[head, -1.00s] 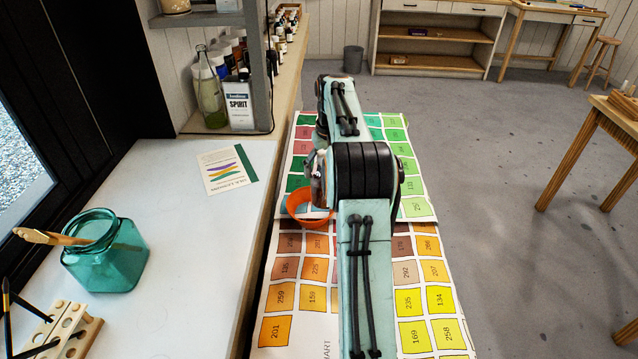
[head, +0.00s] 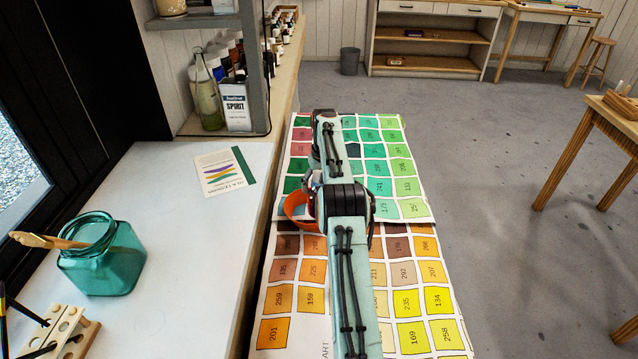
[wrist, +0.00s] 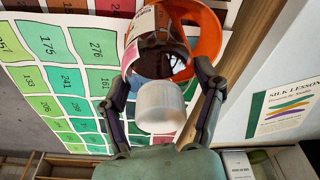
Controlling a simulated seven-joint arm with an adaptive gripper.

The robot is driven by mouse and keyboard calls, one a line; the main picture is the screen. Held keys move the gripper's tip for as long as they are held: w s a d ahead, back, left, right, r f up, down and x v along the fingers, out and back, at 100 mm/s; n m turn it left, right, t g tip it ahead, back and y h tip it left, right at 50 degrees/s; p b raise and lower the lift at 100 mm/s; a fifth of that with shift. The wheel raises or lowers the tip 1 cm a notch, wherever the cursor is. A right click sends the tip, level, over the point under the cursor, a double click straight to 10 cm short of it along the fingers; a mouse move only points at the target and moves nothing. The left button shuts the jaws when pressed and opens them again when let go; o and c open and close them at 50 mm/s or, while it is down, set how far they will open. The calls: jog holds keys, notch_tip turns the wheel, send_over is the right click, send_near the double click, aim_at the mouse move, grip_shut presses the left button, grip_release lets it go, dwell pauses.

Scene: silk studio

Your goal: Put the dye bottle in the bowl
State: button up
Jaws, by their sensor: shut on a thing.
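The dye bottle (wrist: 158,108) has a white cap and a dark, glossy body with a pale label. In the wrist view it sits between the two fingers of my gripper (wrist: 164,76), which is shut on it. The orange bowl (wrist: 207,38) shows right behind the bottle, its rim curving round the bottle's far end. I cannot tell whether the bottle touches the bowl. In the head view the bowl (head: 294,207) stands on the colour charts, partly hidden by my arm. My gripper and the bottle are mostly hidden there.
Colour charts (head: 286,298) cover the surface under my arm. On the white counter at left stand a teal jar (head: 104,262) with a brush, a wooden rack (head: 62,333) and a lesson card (head: 222,172). A shelf with a spirit can (head: 236,108) and bottles stands behind.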

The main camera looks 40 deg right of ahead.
jog(key=shift+f, duration=0.1)
jog(key=o, duration=1.2)
jog(key=r, duration=0.4)
jog(key=s+r, duration=0.1)
jog(key=r, duration=0.7)
jog(key=shift+s+a+r, duration=0.1)
jog(key=shift+s+a, duration=0.25)
jog(key=shift+a, duration=0.05)
jog(key=s+a+r+n, duration=0.1)
jog(key=s+a+r, duration=0.25)
jog(key=a, duration=0.75)
jog(key=s+a+r+n, duration=0.2)
jog(key=a+r, duration=0.3)
jog(key=a, duration=0.6)
jog(key=s+a+f+n, duration=0.1)
jog(key=s+a+f, duration=0.2)
jog(key=s+a, duration=0.2)
jog(key=s+a+f+g+y, duration=0.1)
jog(key=s+a+f, duration=0.2)
jog(key=s, duration=0.8)
jog(key=s+a+f+n, duration=0.1)
jog(key=s+a+f, duration=0.2)
jog(key=s+a, duration=0.4)
jog(key=shift+s+f+n+g+y, duration=0.15)
jog(key=shift+s+g, duration=0.05)
jog(key=shift+s, duration=0.35)
jog(key=shift+s+f+n+g+y, duration=0.15)
jog(key=shift+s+g, duration=0.05)
jog(key=shift+s, duration=0.3)
